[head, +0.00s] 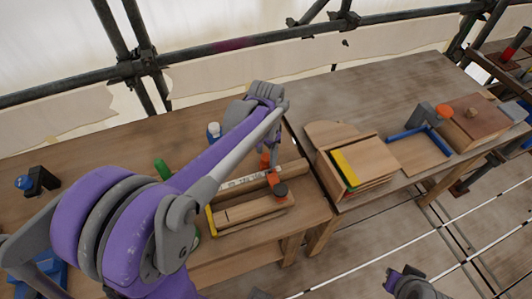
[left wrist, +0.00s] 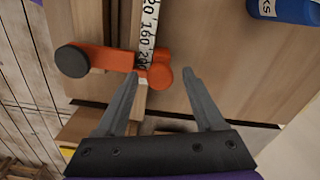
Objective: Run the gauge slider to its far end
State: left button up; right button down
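The gauge's white scale strip (head: 245,180) lies along a wooden fixture on the left bench, with printed numbers showing in the left wrist view (left wrist: 149,25). The orange slider (left wrist: 108,59) sits across the strip near its high numbers and has a dark round knob (left wrist: 72,61) at one end. In the head view the slider (head: 273,179) is at the strip's right part. My left gripper (left wrist: 162,75) is open, with its fingertips on either side of the slider's rounded orange end. Contact cannot be told. In the head view my left arm partly hides this gripper (head: 268,160).
A blue bottle (left wrist: 285,10) and a green object (head: 162,169) are near the fixture. A wooden box with a yellow edge (head: 346,168) and a blue-edged tray (head: 418,152) stand on the right bench. Scaffold pipes run behind. A gap separates the benches.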

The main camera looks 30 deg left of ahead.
pick_arm(q)
grip_shut()
dwell(1.2)
